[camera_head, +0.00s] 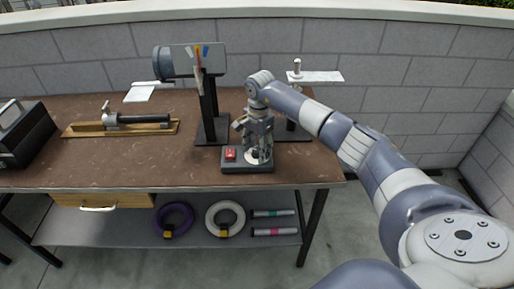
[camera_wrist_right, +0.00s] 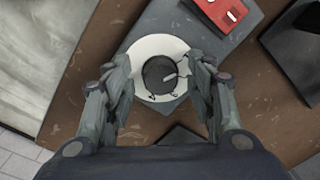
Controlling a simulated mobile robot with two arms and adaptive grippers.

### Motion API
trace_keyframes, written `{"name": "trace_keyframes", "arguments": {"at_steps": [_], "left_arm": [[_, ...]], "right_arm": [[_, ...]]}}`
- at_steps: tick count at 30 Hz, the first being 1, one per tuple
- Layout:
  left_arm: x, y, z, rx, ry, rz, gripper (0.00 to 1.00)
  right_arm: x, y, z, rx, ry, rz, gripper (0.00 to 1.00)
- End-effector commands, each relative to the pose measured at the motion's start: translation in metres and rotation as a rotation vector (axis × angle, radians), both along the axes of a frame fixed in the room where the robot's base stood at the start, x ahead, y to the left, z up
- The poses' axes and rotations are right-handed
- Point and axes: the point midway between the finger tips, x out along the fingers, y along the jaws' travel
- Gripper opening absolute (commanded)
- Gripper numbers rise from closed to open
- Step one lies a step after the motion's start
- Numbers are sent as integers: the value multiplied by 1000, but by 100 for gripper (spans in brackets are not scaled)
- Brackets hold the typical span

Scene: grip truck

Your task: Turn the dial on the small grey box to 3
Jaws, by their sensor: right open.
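The small grey box (camera_head: 247,167) sits near the front edge of the brown table. It has a red switch (camera_head: 230,154) on its left part and a round white dial plate on its right part. In the right wrist view the box (camera_wrist_right: 243,22) shows with the red switch (camera_wrist_right: 222,12), the white plate (camera_wrist_right: 142,50) and a dark knob (camera_wrist_right: 158,74) with a light pointer mark. My right gripper (camera_head: 256,152) is above the dial, pointing down. In the wrist view its open fingers (camera_wrist_right: 160,88) stand on either side of the knob, apparently apart from it. The dial's numbers are not readable. My left gripper is out of view.
A dark stand (camera_head: 211,128) with a grey cylinder on top stands behind the box. A wooden board with a clamp-like tool (camera_head: 120,127) and a black case (camera_head: 25,135) are on the left. Rings (camera_head: 225,218) lie on the lower shelf. The front middle of the table is clear.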

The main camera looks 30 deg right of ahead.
Motion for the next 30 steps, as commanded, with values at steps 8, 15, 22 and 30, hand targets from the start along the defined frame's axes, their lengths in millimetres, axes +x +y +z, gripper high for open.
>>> {"name": "trace_keyframes", "arguments": {"at_steps": [8,15,22,30], "left_arm": [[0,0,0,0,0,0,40],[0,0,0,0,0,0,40],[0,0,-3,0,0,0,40],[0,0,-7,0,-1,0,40]], "right_arm": [[0,0,0,0,0,0,6],[0,0,0,0,0,-13,6],[0,0,0,-1,0,-105,6],[1,0,0,-1,0,-326,6]]}}
